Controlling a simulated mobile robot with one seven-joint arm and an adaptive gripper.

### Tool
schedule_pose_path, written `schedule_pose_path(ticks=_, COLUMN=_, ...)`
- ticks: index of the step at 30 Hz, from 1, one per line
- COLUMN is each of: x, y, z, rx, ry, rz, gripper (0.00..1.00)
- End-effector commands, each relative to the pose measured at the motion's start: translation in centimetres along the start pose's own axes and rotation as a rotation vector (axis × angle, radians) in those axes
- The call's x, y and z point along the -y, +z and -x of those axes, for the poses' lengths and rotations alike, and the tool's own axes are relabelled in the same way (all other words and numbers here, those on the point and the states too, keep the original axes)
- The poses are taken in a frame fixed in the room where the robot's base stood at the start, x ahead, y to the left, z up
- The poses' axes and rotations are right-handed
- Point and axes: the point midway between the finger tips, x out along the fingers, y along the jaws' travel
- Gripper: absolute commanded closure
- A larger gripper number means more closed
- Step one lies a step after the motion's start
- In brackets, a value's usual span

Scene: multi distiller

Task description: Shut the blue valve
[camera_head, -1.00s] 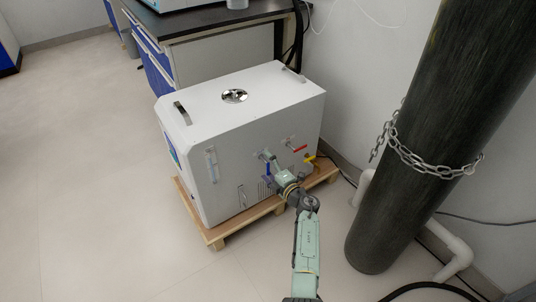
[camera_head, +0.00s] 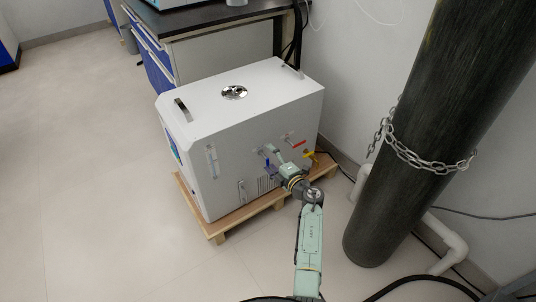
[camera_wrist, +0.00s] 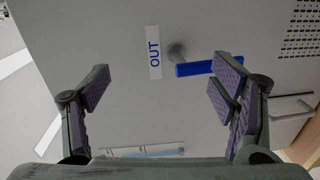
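The blue valve (camera_wrist: 195,68) is on the white face of the distiller box, beside an "OUT" label, in the wrist view. Its lever runs sideways there from a round grey stem, and its free end is partly hidden behind my right-hand finger. In the head view the blue valve (camera_head: 268,162) is small, with its lever hanging down. My gripper (camera_wrist: 160,88) is open, its purple-padded fingers spread wide with nothing between them. The lever lies beyond the fingertips; I cannot tell whether the right-hand finger touches it. In the head view my gripper (camera_head: 271,151) is close to the box face.
The white distiller (camera_head: 245,110) stands on a wooden pallet (camera_head: 215,228). A red lever (camera_head: 298,143) and a yellow lever (camera_head: 309,155) are right of the blue one. A dark chained cylinder (camera_head: 400,190) stands at the right. Floor at the left is clear.

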Motion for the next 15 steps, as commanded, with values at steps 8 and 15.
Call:
schedule_pose_path(ticks=8, x=0.8, y=-0.4, z=1.9, rx=-0.003, ry=-0.009, rz=-0.005, gripper=0.22)
schedule_pose_path(ticks=15, x=1.1, y=-0.5, z=3.6, rx=-0.004, ry=-0.01, rz=-0.005, gripper=0.22)
